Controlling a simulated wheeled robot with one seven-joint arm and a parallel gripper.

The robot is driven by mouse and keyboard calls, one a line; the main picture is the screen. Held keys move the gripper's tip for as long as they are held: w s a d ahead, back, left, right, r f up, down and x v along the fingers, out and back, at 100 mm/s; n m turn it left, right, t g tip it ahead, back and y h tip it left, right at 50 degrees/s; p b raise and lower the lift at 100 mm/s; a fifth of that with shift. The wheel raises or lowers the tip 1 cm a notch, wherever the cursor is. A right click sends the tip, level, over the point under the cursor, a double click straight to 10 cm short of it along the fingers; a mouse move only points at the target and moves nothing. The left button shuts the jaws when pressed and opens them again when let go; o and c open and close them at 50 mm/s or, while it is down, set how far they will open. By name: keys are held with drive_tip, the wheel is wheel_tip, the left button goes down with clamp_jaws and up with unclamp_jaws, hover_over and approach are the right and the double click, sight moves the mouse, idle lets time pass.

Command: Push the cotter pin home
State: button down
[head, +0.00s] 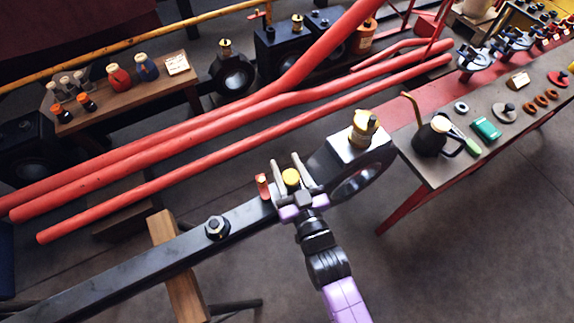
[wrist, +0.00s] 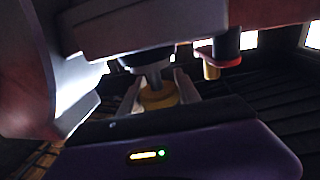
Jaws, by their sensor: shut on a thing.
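My gripper (head: 289,168) is at the big end of a long dark steel rod (head: 130,262), its two grey fingers on either side of a yellow-topped piece (head: 291,177). In the wrist view a yellow collar (wrist: 158,97) on a grey stem shows between the fingers. The jaws are closed on this piece; their exact contact is hard to see. A small red upright piece (head: 263,186) stands just left of the gripper. I cannot tell for certain which of these is the cotter pin. Its seat is hidden.
A brass oil cup (head: 363,128) stands on the rod's ringed end, right of my gripper. Long red rods (head: 170,145) run behind. A bench (head: 428,172) at right holds an oil can (head: 434,136) and small parts. A wooden trestle (head: 180,282) supports the rod.

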drive_tip(key=c, duration=0.9)
unclamp_jaws()
drive_tip(key=shift+f, duration=0.35)
drive_tip(key=shift+o, duration=0.2)
drive_tip(key=shift+r, duration=0.1)
drive_tip(key=shift+s, duration=0.1)
drive_tip(key=v, duration=0.7)
drive_tip(key=shift+s+d, duration=0.2)
drive_tip(key=shift+s, duration=0.1)
